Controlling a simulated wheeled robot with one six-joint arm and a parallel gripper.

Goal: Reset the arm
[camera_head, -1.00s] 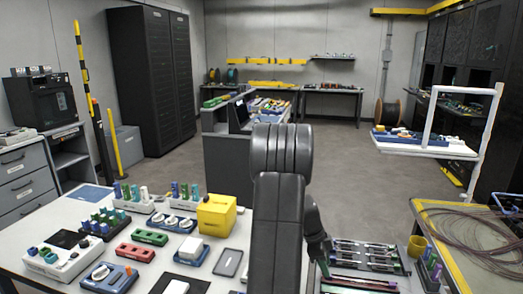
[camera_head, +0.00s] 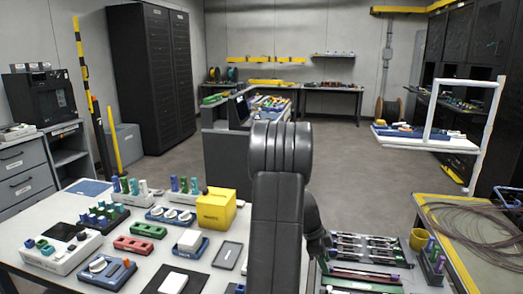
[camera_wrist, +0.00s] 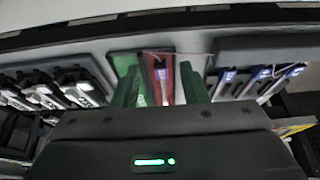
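My arm (camera_head: 278,220) stands up in the middle of the head view and hides part of the bench behind it. My gripper (camera_wrist: 158,85) shows in the wrist view, with two green fingers apart and a narrow red piece (camera_wrist: 160,75) between them. I cannot tell whether the fingers touch that piece. The gripper's dark body with a lit green light fills the lower part of that view. In the head view my fingertips are hidden behind the arm.
A rack of slim tools (camera_head: 368,250) lies right of my arm. The white bench (camera_head: 60,208) on the left holds a yellow box (camera_head: 215,208) and several small coloured fixtures. A coil of cable (camera_head: 475,220) lies on the right table. Open floor (camera_head: 345,150) lies beyond.

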